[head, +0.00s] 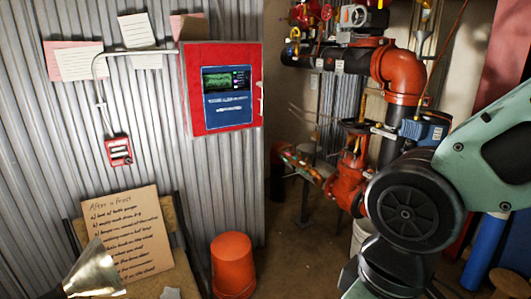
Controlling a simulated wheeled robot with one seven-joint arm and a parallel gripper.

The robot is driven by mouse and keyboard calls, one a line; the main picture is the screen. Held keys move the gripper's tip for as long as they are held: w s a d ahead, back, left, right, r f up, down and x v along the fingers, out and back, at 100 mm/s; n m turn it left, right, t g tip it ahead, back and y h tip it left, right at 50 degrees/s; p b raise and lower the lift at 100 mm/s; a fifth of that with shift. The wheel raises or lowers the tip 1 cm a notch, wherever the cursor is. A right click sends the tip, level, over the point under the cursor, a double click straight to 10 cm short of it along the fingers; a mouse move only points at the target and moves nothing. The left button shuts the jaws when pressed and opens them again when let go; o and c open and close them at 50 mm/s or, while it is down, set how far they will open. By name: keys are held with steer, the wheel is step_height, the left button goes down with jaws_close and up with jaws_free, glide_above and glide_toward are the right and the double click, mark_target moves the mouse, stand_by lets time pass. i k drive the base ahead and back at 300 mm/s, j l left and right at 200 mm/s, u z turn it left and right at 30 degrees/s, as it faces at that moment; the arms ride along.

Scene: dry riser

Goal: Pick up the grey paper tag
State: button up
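A small pale grey flat piece (171,293), which looks like the grey paper tag, lies on a wooden surface (150,284) at the bottom edge of the head view. The frame cuts off its lower part, so I cannot read anything on it. My arm fills the right side of the view, but my gripper is not visible, so its opening and its distance from the tag do not show.
A cardboard sign (127,235) leans upright behind the tag, with a shiny metal cone (94,274) at left. An orange bucket (232,265) stands to the right. A red panel (220,135) hangs on the corrugated wall. Red pipework (398,72) stands behind my arm.

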mark_target(314, 84)
steer(key=i+l+z, duration=0.1)
steer(key=i, duration=0.5)
steer(key=i+l, duration=0.25)
steer(key=i, duration=0.4)
steer(key=k+z, duration=0.05)
